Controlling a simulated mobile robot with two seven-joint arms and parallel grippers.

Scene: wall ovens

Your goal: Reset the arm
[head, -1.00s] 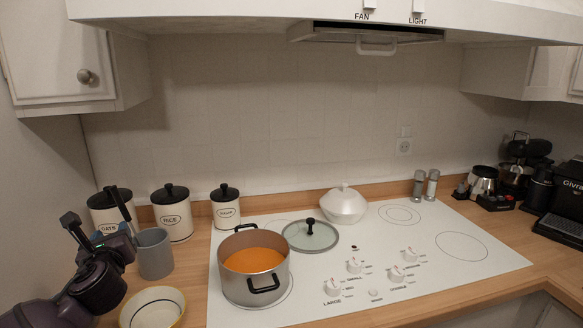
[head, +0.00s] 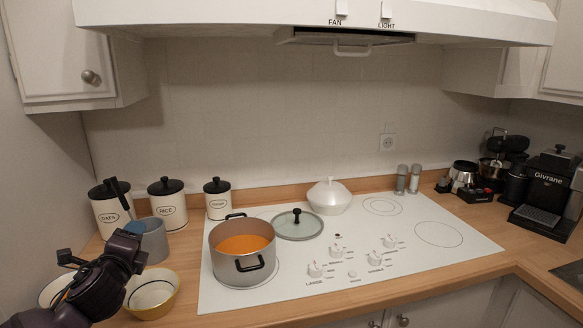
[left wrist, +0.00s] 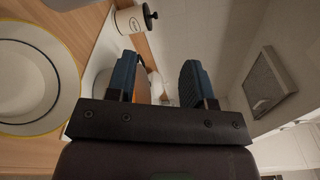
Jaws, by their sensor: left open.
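My left gripper (head: 98,260) is at the lower left of the head view, in front of the grey mug and over the bowls at the counter's left end. In the left wrist view my left gripper (left wrist: 157,82) has its two blue-padded fingers apart with nothing held between them. The arm behind it comes in from the lower left corner. My right gripper is not in view.
A yellow bowl (head: 154,297) and a grey mug (head: 150,240) stand close to the gripper. A pot of orange soup (head: 238,262), a glass lid (head: 297,227) and a white lidded dish (head: 328,198) stand on the cooktop (head: 420,265). Canisters (head: 166,208) line the wall.

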